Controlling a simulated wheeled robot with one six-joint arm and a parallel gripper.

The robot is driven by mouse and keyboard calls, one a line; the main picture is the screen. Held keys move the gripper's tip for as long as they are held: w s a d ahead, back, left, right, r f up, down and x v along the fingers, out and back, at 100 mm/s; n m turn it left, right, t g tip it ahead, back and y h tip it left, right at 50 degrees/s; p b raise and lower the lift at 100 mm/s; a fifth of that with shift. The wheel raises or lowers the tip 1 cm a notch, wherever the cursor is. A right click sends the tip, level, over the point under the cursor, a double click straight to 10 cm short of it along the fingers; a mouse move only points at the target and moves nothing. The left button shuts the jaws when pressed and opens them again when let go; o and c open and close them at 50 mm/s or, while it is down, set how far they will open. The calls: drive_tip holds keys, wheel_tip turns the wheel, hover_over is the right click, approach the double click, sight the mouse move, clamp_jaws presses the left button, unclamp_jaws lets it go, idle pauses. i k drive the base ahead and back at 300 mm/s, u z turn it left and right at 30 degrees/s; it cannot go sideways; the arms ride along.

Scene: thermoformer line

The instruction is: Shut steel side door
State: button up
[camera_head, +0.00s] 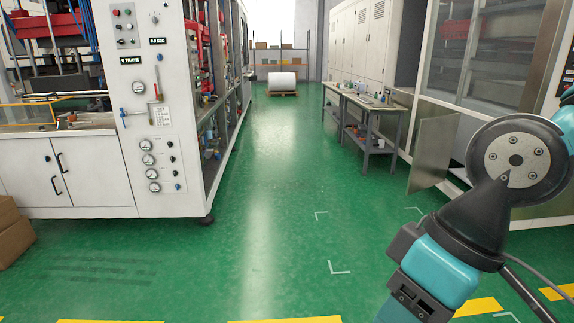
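The steel side door (433,148) is a plain brushed metal panel at the right. It stands open, swung out from the side of the large machine (492,58) on the right, with its lower edge just above the green floor. The door's handle or latch cannot be made out. My arm fills the lower right of the view, in front of the machine and to the right of the door in the picture. No gripper fingers show, so my gripper is not in view.
A workbench (366,100) with small items stands beyond the door. A white machine (160,110) with gauges and cabinet doors is at left. Cardboard boxes (14,235) sit at the left edge. The green aisle (270,190) between the machines is clear, with a white roll (282,82) far back.

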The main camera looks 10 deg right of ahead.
sight(436, 135)
drive_tip(key=u, duration=0.35)
drive_tip(key=i, duration=2.15)
drive_tip(key=u, duration=0.25)
drive_tip(key=i, duration=2.15)
drive_tip(key=z, duration=0.7)
drive_tip(key=i, duration=1.15)
drive_tip(key=z, duration=1.8)
drive_tip(key=i, duration=1.05)
drive_tip(key=z, duration=0.7)
drive_tip(key=k, duration=0.55)
drive_tip(key=z, duration=0.4)
drive_tip(key=i, duration=1.1)
drive_tip(key=u, duration=0.5)
